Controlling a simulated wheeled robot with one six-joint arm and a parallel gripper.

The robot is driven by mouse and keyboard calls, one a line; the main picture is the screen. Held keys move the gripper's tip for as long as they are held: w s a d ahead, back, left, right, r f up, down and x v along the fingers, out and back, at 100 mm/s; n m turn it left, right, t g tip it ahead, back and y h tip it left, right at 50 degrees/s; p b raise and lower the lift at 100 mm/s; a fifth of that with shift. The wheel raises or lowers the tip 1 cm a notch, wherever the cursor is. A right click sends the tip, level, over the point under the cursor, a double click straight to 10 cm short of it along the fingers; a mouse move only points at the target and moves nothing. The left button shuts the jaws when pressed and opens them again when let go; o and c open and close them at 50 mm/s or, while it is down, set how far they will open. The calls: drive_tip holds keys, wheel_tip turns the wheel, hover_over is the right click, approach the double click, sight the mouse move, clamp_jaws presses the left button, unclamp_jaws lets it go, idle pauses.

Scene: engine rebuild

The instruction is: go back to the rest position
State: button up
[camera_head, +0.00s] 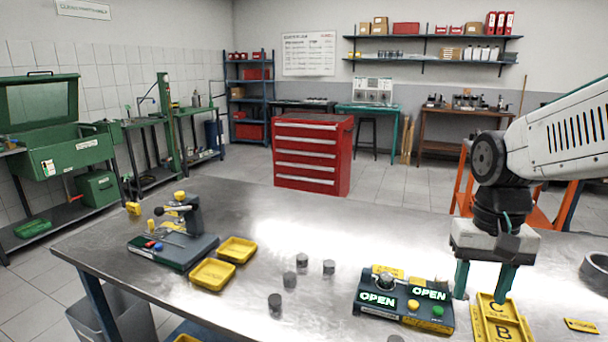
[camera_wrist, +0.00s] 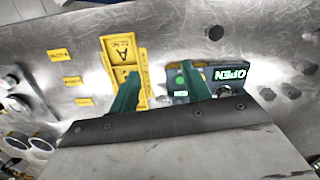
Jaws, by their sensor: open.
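My gripper (camera_head: 486,280) hangs from my arm on the right side of the steel table (camera_head: 200,306). Its two green fingers are apart and point down, with nothing between them. In the wrist view my gripper (camera_wrist: 160,90) also shows spread and empty above the table. A yellow lettered tray (camera_head: 503,320), with C and B visible, lies below it; it also shows in the wrist view (camera_wrist: 125,62), where an A is visible. A dark control box (camera_head: 405,303) with two lit OPEN signs stands just left of my gripper.
Several small dark cylinders (camera_head: 302,260) stand mid-table. Two yellow trays (camera_head: 213,274) and a green-based device (camera_head: 172,250) are at the left. A dark ring (camera_head: 595,268) and a yellow tag (camera_head: 581,326) lie at the right. A red drawer cabinet (camera_head: 312,154) stands beyond the table.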

drive_tip(key=s+a+r+n+t, duration=0.1)
drive_tip(key=s+r+n+t, duration=0.1)
drive_tip(key=s, duration=1.1)
drive_tip(key=shift+a+n, duration=0.4)
